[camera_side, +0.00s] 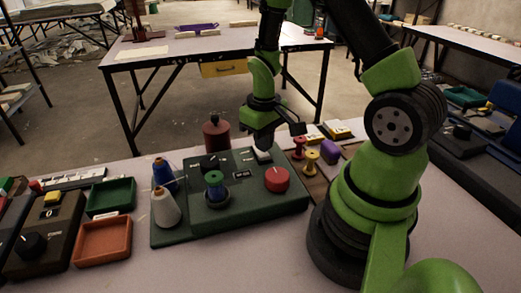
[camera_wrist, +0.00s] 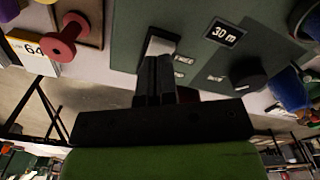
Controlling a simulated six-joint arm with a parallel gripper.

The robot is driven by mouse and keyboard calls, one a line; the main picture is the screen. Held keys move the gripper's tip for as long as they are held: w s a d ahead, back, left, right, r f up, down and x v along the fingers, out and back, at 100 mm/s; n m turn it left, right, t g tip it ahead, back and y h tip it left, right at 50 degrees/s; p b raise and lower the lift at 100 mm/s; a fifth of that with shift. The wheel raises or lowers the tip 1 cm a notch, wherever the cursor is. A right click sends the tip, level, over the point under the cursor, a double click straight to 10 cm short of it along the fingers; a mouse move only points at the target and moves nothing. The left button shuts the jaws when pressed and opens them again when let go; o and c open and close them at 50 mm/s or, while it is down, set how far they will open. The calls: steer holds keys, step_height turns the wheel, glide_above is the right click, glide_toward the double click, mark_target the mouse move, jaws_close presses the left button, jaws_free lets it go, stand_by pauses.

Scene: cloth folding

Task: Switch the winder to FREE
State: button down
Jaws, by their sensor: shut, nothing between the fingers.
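The winder (camera_side: 245,209) is a dark green box on the table in the side view, and its panel (camera_wrist: 198,15) fills the upper middle of the wrist view. A white rocker switch (camera_wrist: 160,46) sits on the panel, with small labels beside it too small to read. It also shows in the side view (camera_side: 263,155). My gripper (camera_wrist: 153,62) is shut and empty, its fingertips right at the switch; I cannot tell whether they touch. The tips partly hide the switch. Which position the switch is in is unclear.
The panel also has a "30 m" display (camera_wrist: 222,33), a black knob (camera_wrist: 248,75), a red knob (camera_side: 277,179) and a blue spool (camera_side: 214,181). Thread cones (camera_side: 165,208) stand at left. A dark red canister (camera_side: 216,136) stands behind.

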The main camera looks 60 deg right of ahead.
mark_target(264, 155)
steer(key=shift+f, duration=0.95)
stand_by(0.3)
steer(key=shift+r, duration=3.55)
steer(key=s+a+r+t+y, duration=0.1)
steer(key=s+a+r+t, duration=0.2)
steer(key=a+r, duration=0.3)
steer(key=s+a+r+m+t+y, duration=0.1)
steer(key=s+a+r+t, duration=0.3)
steer(key=r, duration=0.8)
steer(key=s+a, duration=0.2)
steer(key=shift+s+a+r, duration=0.25)
steer(key=shift+s+r, duration=0.05)
steer(key=shift+r, duration=0.05)
